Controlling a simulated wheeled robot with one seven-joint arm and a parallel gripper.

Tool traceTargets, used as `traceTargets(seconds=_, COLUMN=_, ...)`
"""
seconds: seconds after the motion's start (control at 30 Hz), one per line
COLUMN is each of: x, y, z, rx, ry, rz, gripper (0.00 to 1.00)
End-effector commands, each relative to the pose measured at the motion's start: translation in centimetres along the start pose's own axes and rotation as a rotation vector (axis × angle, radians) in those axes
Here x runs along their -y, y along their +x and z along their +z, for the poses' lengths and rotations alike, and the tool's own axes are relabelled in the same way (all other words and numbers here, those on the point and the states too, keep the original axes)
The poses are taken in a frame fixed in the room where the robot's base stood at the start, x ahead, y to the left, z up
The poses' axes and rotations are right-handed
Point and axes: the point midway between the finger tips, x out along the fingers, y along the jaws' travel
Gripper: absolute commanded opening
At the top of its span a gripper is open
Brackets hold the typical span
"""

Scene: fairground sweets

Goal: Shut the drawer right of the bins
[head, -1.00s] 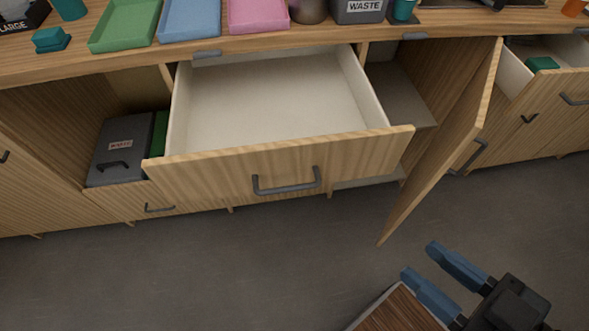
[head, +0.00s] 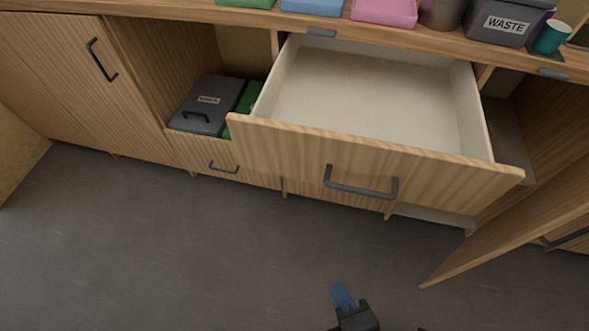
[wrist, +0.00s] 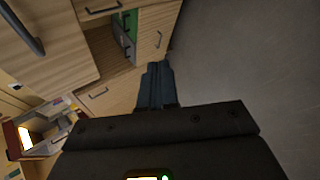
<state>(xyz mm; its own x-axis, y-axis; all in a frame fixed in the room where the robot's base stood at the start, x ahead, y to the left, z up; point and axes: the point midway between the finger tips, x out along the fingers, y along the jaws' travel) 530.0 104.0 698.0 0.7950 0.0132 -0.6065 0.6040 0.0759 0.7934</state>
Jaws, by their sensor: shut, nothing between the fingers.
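The wide wooden drawer (head: 290,146) right of the bins stands pulled far out. Its pale inside (head: 375,95) looks empty, and a dark grey bar handle (head: 361,188) is on its front. The bins stand in the open bay to its left: a grey bin labelled waste (head: 203,105) and a green one (head: 247,97) partly hidden by the drawer. My gripper (head: 342,297) is low in front of the drawer, apart from it over the floor. In the wrist view its blue fingers (wrist: 157,85) are together and hold nothing.
An open cabinet door (head: 510,225) juts out at the right of the drawer. Trays, including a pink one (head: 385,11), and a grey waste tub (head: 497,24) stand on the counter above. The grey floor (head: 150,250) in front is clear at left.

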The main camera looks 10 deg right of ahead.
Motion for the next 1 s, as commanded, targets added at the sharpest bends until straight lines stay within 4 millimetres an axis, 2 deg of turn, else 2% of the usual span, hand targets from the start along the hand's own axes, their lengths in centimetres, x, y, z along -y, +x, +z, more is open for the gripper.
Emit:
traceTargets(seconds=0.03, x=-0.4, y=1.9, z=-1.1, rx=0.029, ry=-0.133, rz=0.010, gripper=0.00)
traceTargets(seconds=0.2, x=-3.2, y=5.5, z=-3.9, rx=0.205, ry=-0.591, rz=0.037, gripper=0.00)
traceTargets(seconds=0.3, x=-6.1, y=6.4, z=-5.9, rx=0.342, ry=-0.822, rz=0.062, gripper=0.00)
traceTargets(seconds=0.43, x=-10.1, y=6.0, z=-8.6, rx=0.541, ry=-1.053, rz=0.089, gripper=0.00)
traceTargets(seconds=0.6, x=-13.9, y=3.9, z=-11.3, rx=0.756, ry=-1.208, rz=0.096, gripper=0.00)
traceTargets(seconds=0.7, x=-15.0, y=3.0, z=-12.1, rx=0.826, ry=-1.242, rz=0.092, gripper=0.00)
traceTargets(seconds=0.83, x=-15.6, y=2.8, z=-12.2, rx=0.859, ry=-1.256, rz=0.087, gripper=0.00)
traceTargets(seconds=1.0, x=-16.6, y=4.2, z=-11.0, rx=0.862, ry=-1.254, rz=0.083, gripper=0.00)
